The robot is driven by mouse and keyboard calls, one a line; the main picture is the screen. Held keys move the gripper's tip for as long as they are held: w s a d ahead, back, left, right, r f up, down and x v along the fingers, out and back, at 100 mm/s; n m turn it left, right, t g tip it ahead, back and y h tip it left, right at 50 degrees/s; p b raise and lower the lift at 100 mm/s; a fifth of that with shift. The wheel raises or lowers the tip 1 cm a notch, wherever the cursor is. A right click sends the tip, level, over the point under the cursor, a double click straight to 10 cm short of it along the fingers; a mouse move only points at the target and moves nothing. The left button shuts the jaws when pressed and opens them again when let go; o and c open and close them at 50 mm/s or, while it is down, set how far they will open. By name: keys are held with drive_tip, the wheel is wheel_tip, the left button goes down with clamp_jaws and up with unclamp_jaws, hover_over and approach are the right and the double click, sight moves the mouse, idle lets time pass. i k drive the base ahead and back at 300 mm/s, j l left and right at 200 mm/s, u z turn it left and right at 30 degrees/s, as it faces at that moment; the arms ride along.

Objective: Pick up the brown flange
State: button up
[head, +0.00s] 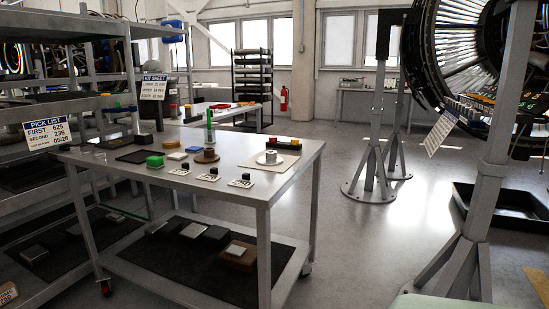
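A brown flange (207,156) stands on the top of a grey metal cart (232,175), near the middle of its surface. It is a low round piece with a wider base. Small blue and white pieces lie close to its left, and a green upright item (210,128) stands just behind it. A silver round part (270,157) sits on a pale mat to its right. My gripper is not in this view.
Several black-topped pieces on marked white cards (208,178) line the cart's front edge. A green block (154,162) and dark tray (138,156) lie left. Shelving stands at the left, a grey stand (480,210) at the right. The floor between (370,245) is clear.

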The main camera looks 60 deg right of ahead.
sight(208, 156)
drive_tip(key=z, duration=1.45)
